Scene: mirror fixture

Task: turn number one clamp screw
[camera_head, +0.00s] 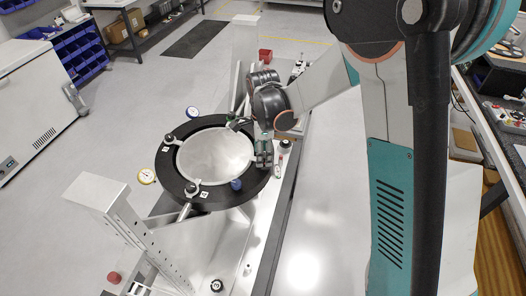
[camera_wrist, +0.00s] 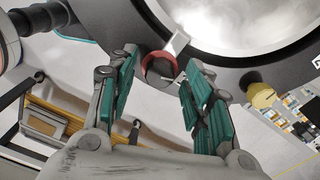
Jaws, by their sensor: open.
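The mirror fixture is a black ring (camera_head: 178,187) around a round silvery mirror (camera_head: 215,155), with several clamps spaced around the rim. In the wrist view, a dark round screw knob with a red collar (camera_wrist: 160,66) sits at the ring's edge beside a silver clamp strip (camera_wrist: 178,44). My gripper (camera_head: 264,161) is over the ring's right side in the head view. In the wrist view, my gripper (camera_wrist: 159,62) is open, with its teal fingers on either side of the knob and gaps visible. I cannot read which number this clamp carries.
White posts (camera_head: 97,190) flank the fixture.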

